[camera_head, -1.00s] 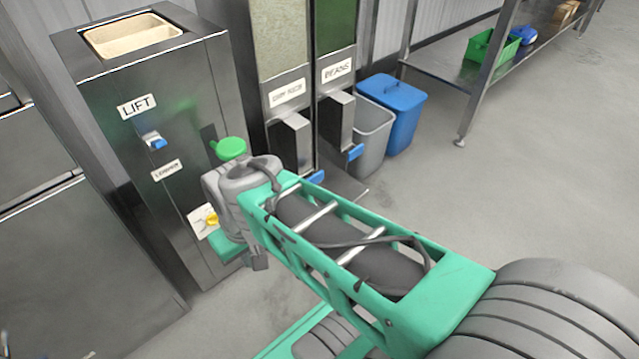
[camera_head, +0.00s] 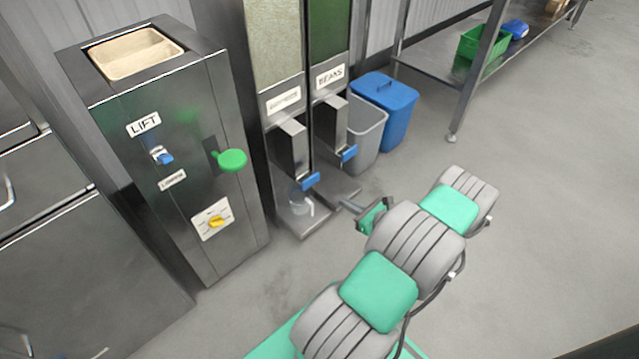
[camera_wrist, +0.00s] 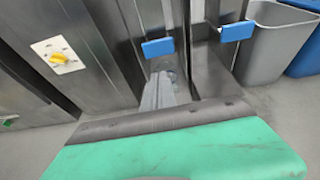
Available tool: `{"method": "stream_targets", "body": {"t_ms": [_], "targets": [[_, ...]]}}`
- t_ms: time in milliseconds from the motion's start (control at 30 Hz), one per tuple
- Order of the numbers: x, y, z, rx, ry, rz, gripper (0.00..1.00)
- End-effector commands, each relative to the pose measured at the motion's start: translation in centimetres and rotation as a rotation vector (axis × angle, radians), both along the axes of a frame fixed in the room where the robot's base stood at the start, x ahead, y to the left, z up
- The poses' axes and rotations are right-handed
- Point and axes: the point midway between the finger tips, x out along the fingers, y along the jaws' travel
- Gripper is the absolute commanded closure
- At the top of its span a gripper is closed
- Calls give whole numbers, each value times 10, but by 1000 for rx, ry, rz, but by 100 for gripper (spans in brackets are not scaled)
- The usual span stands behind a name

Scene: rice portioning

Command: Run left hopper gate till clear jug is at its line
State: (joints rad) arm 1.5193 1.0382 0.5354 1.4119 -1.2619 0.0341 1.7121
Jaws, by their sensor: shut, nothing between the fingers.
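The left hopper (camera_head: 289,143) has a pale fill behind its window and a blue gate lever (camera_head: 310,181) at its spout. The lever also shows in the wrist view (camera_wrist: 157,48). The clear jug (camera_head: 302,207) stands on the base below that spout. Its line and its fill level are too small to make out. My gripper (camera_head: 346,206) is shut and empty, low in front of the hoppers, to the right of the jug and below the lever. In the wrist view its grey fingers (camera_wrist: 158,90) point toward the hopper base and hide part of the jug area.
The BEANS hopper (camera_head: 331,115) with its own blue lever (camera_head: 349,153) stands just right. A steel LIFT cabinet (camera_head: 180,170) with a green knob (camera_head: 232,160) and yellow dial (camera_head: 216,222) is left. Grey (camera_head: 368,135) and blue bins (camera_head: 399,105) stand right. The right floor is clear.

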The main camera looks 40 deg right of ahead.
Motion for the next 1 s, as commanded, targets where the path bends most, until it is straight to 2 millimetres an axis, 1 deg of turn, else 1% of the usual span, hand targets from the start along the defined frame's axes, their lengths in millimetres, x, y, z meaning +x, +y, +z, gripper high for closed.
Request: {"method": "stream_targets", "body": {"t_ms": [33,267,367,433,567,867,1000], "targets": [[-2,-2,0,12,-8,-15,100],[-2,-3,-1,14,-8,-16,100],[0,-2,-3,12,-7,-14,100],[6,-1,-5,13,-7,-12,100],[28,0,-13,11,-7,-9,100],[91,2,-34,9,-6,-8,100],[117,2,-33,9,-7,-9,100]]}}
